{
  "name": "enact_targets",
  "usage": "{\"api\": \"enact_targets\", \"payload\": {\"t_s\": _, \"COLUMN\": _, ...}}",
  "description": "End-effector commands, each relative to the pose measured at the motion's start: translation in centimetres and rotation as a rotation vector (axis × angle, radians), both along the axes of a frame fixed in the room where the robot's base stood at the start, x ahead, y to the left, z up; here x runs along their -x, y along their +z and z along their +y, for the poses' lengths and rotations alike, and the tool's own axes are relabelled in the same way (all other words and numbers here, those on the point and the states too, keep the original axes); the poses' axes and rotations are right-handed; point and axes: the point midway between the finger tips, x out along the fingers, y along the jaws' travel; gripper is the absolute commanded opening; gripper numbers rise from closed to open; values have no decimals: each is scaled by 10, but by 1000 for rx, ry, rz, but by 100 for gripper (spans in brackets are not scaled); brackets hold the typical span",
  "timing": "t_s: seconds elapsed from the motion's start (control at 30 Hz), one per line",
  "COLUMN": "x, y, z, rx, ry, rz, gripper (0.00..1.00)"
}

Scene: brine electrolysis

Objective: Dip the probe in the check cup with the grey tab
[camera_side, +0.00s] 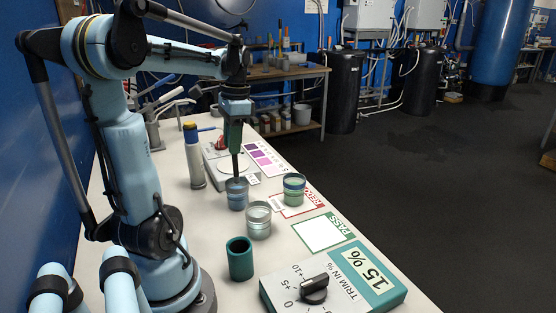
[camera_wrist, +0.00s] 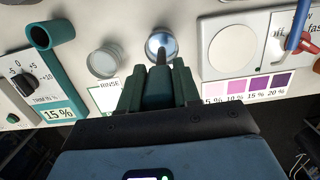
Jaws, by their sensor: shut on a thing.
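My gripper (camera_side: 235,120) is shut on the green handle of the probe (camera_side: 235,162), which hangs upright with its dark shaft down. In the wrist view the handle (camera_wrist: 158,88) sits between the fingers of my gripper (camera_wrist: 158,78). The shaft lies over the mouth of a cup with a bluish band (camera_side: 237,198), which shows in the wrist view as a round cup (camera_wrist: 152,42). The tip is at or inside the rim; I cannot tell how deep. A clear greyish cup (camera_side: 258,222) and a green-banded cup (camera_side: 293,189) stand nearby. I cannot make out a grey tab.
An empty-looking teal holder (camera_side: 240,260) and a trim box (camera_side: 330,282) with a dial stand at the front. PASS (camera_side: 322,234) and REDO (camera_side: 300,203) cards lie right. A white plate device (camera_side: 215,163), a colour chart (camera_side: 262,160) and a yellow-capped bottle (camera_side: 194,160) are behind.

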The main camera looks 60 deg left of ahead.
Motion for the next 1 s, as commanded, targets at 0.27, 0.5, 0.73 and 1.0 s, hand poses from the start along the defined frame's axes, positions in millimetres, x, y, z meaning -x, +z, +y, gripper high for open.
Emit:
{"api": "enact_targets", "payload": {"t_s": 0.27, "x": 0, "y": 26, "z": 0, "rx": 0, "ry": 0, "rz": 0, "gripper": 1}}
{"api": "enact_targets", "payload": {"t_s": 0.5, "x": 0, "y": 45, "z": 0, "rx": 0, "ry": 0, "rz": 0, "gripper": 1}}
{"api": "enact_targets", "payload": {"t_s": 0.73, "x": 0, "y": 48, "z": 0, "rx": 0, "ry": 0, "rz": 0, "gripper": 1}}
{"api": "enact_targets", "payload": {"t_s": 1.0, "x": 0, "y": 51, "z": -10, "rx": 4, "ry": -2, "rz": 0, "gripper": 1}}
